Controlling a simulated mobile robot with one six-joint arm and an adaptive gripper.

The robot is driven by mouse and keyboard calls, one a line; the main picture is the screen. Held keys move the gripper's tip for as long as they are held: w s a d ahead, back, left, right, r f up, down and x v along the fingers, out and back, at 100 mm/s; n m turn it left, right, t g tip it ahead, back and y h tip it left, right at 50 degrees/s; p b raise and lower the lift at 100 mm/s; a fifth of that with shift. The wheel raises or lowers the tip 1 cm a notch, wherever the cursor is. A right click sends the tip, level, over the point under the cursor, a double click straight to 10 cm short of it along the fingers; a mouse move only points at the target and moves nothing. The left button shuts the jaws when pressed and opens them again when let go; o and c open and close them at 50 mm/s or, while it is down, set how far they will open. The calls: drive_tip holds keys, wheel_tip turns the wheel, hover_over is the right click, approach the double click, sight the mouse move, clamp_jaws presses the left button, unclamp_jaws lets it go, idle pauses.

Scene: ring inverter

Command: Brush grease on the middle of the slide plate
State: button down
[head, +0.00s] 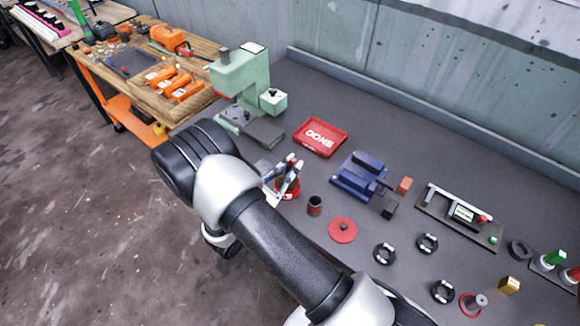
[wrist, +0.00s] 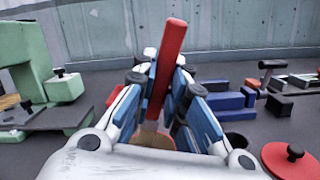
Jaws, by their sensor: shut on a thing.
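My gripper (head: 291,165) is shut on a brush with a red handle (wrist: 168,58). The handle rises between the blue-padded fingers in the wrist view and leans slightly right. The brush's lower end is near an orange-red round thing (head: 288,190), probably the grease pot; whether the bristles are inside it is hidden. A green press (head: 238,78) stands beyond and to the left, with a flat dark grey plate (head: 265,131) at its base, which may be the slide plate. The press also shows at the left of the wrist view (wrist: 30,55). The plate is apart from my gripper.
A red DONE tray (head: 320,137) and a blue vise (head: 356,178) lie beyond my gripper. A dark cup (head: 315,206) and a red knobbed lid (head: 342,230) are to its right. Several black rings and a black fixture (head: 460,215) lie further right.

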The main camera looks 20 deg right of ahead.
drive_tip(key=shift+f+b, duration=0.45)
drive_tip(key=shift+f, duration=0.15)
idle(1.3)
drive_tip(key=shift+r+p, duration=2.5)
drive_tip(key=shift+r, duration=1.1)
drive_tip(key=shift+f, duration=0.15)
